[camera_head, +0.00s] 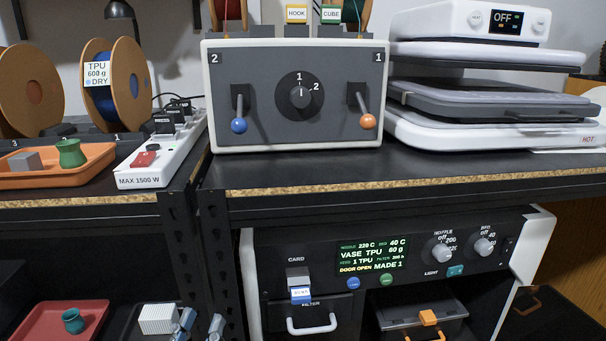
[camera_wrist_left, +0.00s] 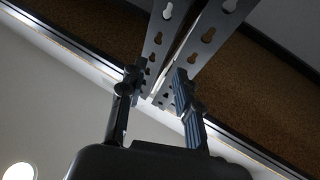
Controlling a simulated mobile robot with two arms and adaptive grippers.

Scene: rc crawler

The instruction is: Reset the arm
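My left gripper (camera_head: 201,324) shows at the bottom edge of the head view, in front of the dark shelf post. In the left wrist view my left gripper (camera_wrist_left: 157,88) has its two dark fingers apart, with nothing between them. Behind the fingers are perforated metal posts (camera_wrist_left: 210,35) and the underside of a brown board. My right gripper is not in view.
A grey box with two levers (camera_head: 297,95) stands on the bench (camera_head: 400,181). Below it is a printer (camera_head: 300,245) whose display reads DOOR OPEN. A white power strip (camera_head: 140,181) and an orange tray (camera_head: 70,181) are at left. A red tray (camera_head: 45,325) is lower left.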

